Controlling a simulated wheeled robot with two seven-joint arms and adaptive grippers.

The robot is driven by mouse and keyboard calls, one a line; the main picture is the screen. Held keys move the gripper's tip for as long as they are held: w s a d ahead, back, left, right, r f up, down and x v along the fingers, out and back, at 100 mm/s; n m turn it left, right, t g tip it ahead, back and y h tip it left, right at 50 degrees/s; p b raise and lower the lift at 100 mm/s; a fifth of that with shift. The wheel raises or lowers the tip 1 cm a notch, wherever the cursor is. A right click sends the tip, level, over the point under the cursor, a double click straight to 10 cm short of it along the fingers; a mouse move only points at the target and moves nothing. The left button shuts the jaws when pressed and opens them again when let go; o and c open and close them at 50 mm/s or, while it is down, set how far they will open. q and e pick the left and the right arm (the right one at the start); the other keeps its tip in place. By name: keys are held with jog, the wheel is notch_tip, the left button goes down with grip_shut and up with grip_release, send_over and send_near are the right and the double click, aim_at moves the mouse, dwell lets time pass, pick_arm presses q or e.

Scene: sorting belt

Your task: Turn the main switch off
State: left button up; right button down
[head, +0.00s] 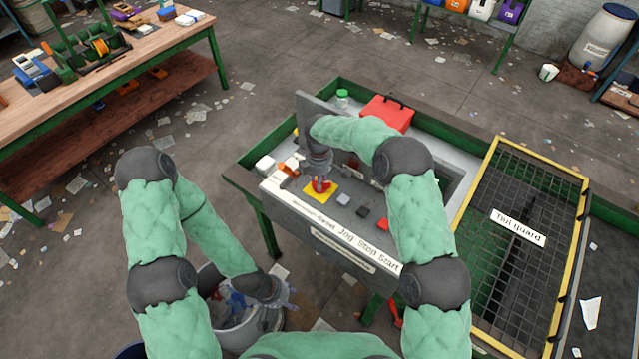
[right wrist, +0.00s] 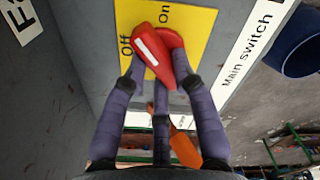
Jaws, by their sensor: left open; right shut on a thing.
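The main switch is a red handle with a white stripe (right wrist: 153,47) on a yellow plate (right wrist: 198,22), which is marked Off at the left and On at the top in the right wrist view. The stripe runs slantwise, its upper end between the two words; I cannot tell the exact setting. In the head view the yellow plate (head: 331,195) is on the grey control panel (head: 345,225). My right gripper (head: 320,180) is shut on the red handle, with purple fingers on both sides of it. My left gripper (head: 288,300) is open, low beside a grey bin, away from the panel.
The panel also carries several buttons, labelled Jog, Stop and Start. A yellow-framed guard (head: 497,150) covers the belt at the right. A red box (head: 388,112) stands behind the panel. The grey bin (head: 235,338) holds scraps. A wooden bench (head: 130,62) is at the far left.

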jog(key=n, duration=0.2)
jog(key=n+b, duration=0.1)
jog(key=n, duration=0.1)
jog(key=shift+s+a+f+n, duration=0.1)
jog(key=shift+s+n, duration=0.05)
jog(key=shift+n, duration=0.15)
jog(key=n+b, duration=0.1)
jog(key=n, duration=0.4)
jog(key=shift+s, duration=0.2)
jog(key=shift+n, duration=0.4)
jog(key=c, duration=1)
grip_release()
notch_tip(320, 180, up, 12)
jog(key=shift+r, duration=0.1)
